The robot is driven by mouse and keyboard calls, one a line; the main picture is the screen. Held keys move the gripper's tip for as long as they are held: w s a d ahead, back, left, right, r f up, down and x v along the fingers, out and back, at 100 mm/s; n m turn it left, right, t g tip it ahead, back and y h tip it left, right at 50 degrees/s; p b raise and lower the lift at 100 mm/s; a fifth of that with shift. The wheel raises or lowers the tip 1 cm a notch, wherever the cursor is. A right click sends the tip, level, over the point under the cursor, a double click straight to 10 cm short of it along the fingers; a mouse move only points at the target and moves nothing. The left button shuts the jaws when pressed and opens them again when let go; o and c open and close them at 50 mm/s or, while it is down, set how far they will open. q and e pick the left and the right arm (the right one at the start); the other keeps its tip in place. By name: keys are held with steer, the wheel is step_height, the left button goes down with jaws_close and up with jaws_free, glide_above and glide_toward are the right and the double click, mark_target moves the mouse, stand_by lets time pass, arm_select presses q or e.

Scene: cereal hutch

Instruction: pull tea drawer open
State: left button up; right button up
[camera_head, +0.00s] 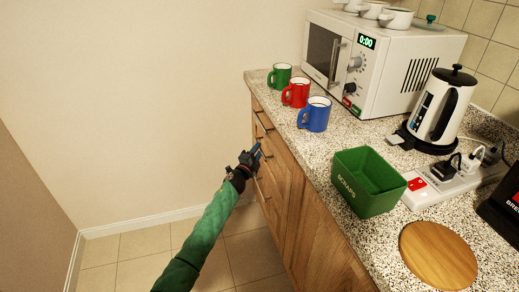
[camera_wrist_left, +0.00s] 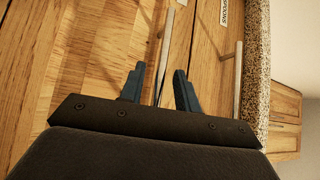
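The wooden drawer front (camera_head: 277,160) is on the cabinet's left end, below the counter. My left gripper (camera_head: 254,154) is in front of it, near a metal handle. In the left wrist view my left gripper (camera_wrist_left: 160,88) is open, its two blue fingers apart. A thin bar handle (camera_wrist_left: 168,42) runs lengthwise between the fingers; I cannot tell whether they touch it. A second bar handle (camera_wrist_left: 238,85) is on the neighbouring drawer, under a partly readable label (camera_wrist_left: 231,12). The drawers look closed. No tea label is readable. My right gripper is out of view.
The speckled counter (camera_head: 325,150) holds green (camera_head: 280,76), red (camera_head: 296,93) and blue (camera_head: 315,114) mugs, a microwave (camera_head: 385,65), a green scraps bin (camera_head: 368,183), a kettle (camera_head: 440,108) and a round wooden board (camera_head: 438,255). The floor (camera_head: 180,240) left of the cabinet is clear.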

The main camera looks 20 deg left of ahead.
arm_select(q)
steer(key=shift+x, duration=1.15)
steer(key=shift+c, duration=0.2)
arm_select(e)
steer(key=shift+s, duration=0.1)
arm_select(q)
jaws_close()
